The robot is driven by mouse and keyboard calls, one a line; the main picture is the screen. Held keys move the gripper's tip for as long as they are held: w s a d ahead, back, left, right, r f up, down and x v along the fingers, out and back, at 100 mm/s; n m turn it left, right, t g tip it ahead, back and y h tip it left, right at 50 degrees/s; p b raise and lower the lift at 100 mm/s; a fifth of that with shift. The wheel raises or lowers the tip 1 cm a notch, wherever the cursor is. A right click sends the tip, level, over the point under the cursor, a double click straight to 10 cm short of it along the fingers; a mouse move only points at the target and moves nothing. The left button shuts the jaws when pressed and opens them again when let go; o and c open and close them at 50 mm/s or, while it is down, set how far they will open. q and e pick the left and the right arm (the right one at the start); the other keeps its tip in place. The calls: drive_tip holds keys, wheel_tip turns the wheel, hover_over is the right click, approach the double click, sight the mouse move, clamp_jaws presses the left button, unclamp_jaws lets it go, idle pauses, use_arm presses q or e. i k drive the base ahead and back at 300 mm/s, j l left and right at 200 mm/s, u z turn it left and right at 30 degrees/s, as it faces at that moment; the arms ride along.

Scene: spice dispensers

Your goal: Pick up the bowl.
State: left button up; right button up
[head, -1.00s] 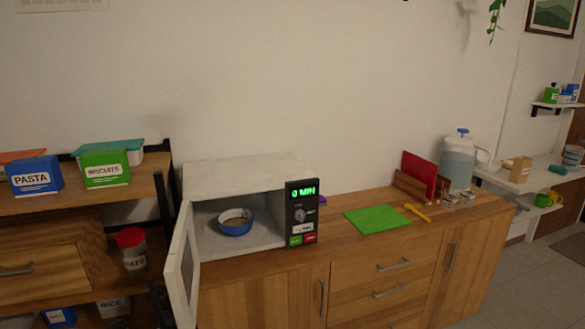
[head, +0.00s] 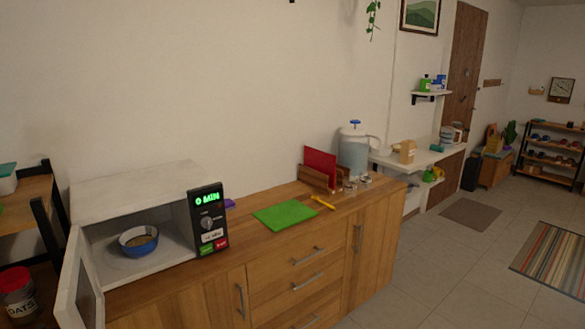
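A blue bowl (head: 138,240) with a pale inside sits in the open white microwave (head: 138,186) at the left of the head view. Something brownish lies in the bowl, too small to make out. The microwave door (head: 80,277) stands open, swung out to the left and toward me. The bowl stands upright on the microwave floor, and its front is unobstructed. Neither of my grippers is in view.
The microwave stands on a wooden cabinet top. A green board (head: 285,215), a yellow utensil (head: 323,202), a red board (head: 320,167) in a rack and a water dispenser (head: 354,152) lie to its right. Open tiled floor (head: 430,265) is at the right.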

sight(138, 241)
drive_tip(key=i+j+u, duration=0.4)
drive_tip(key=j, duration=0.4)
drive_tip(key=i+j+u, duration=0.4)
drive_tip(key=i+j, duration=0.2)
